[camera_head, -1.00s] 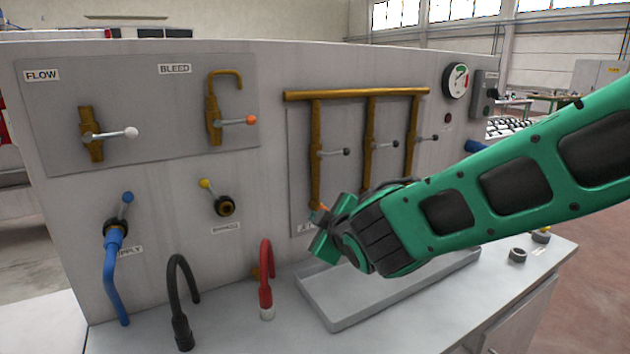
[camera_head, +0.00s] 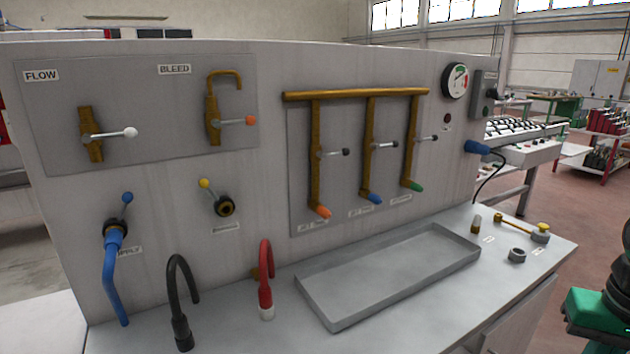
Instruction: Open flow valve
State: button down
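The flow valve (camera_head: 92,140) is a brass vertical fitting under the FLOW label (camera_head: 41,76) at the panel's upper left. Its handle (camera_head: 115,133) is a metal lever with a white knob (camera_head: 130,132). The lever points right, across the vertical brass body. My gripper is out of the picture. Only a green and black part of my arm (camera_head: 590,310) shows at the lower right edge, well away from the valve.
The bleed valve (camera_head: 213,122) with an orange knob sits right of the flow valve. Below are a blue supply hose (camera_head: 110,270), a black hose (camera_head: 172,290) and a red hose (camera_head: 265,285). A grey tray (camera_head: 322,318) lies on the bench. Space before the flow valve is clear.

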aim_at(130, 133)
jog(key=u, duration=2.15)
jog(key=k, duration=1.2)
jog(key=z, duration=0.65)
jog(key=i, duration=0.85)
jog(key=u, duration=0.05)
